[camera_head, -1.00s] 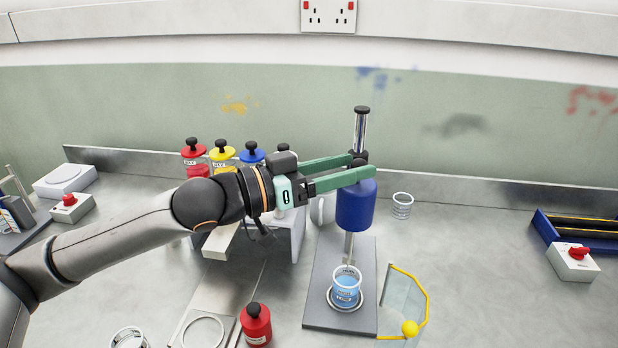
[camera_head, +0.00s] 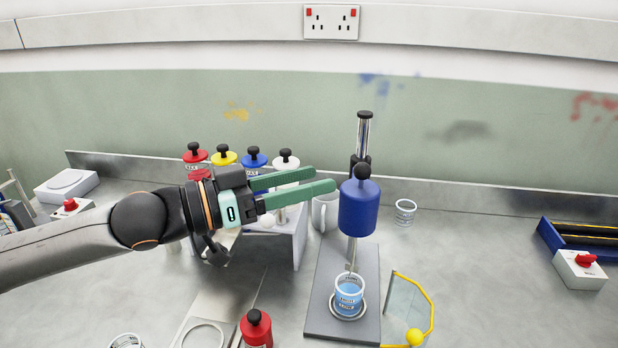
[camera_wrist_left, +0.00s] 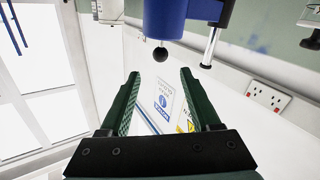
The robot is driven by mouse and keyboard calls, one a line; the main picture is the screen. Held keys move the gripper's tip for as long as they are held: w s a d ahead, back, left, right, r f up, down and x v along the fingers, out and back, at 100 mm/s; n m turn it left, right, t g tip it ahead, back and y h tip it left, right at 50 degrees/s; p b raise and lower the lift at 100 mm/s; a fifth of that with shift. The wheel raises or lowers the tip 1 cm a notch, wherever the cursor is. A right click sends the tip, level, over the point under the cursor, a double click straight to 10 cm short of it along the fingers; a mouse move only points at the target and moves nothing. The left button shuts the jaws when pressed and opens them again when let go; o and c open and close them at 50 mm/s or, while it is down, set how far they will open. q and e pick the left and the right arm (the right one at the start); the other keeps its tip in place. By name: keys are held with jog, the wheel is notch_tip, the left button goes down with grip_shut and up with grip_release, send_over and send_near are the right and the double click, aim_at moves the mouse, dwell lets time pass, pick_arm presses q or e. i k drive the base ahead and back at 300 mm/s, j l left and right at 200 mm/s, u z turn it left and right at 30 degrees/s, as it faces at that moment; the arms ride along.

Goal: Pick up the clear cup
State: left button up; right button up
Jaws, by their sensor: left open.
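An empty clear cup (camera_head: 405,211) stands on the bench at the back, right of the blue mixer. Another clear cup (camera_head: 126,342) is cut off by the bottom edge at left. A clear cup of blue liquid (camera_head: 349,296) stands under the mixer's stirring rod. My left gripper (camera_head: 324,180) is open and empty, level with the mixer head and just left of it. Its two green fingers point right. The left wrist view shows the open fingers (camera_wrist_left: 160,74) with nothing between them; no cup is visible there. My right gripper is not in view.
The blue mixer (camera_head: 357,208) stands on a grey base with a yellow-edged guard (camera_head: 430,300) at right. A white mug (camera_head: 325,213) is beside it. Several colour-capped bottles stand on a white rack (camera_head: 299,235). A red bottle (camera_head: 256,330) is in front. The right bench is mostly clear.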

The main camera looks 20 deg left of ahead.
aim_at(349, 291)
jog(key=k, duration=1)
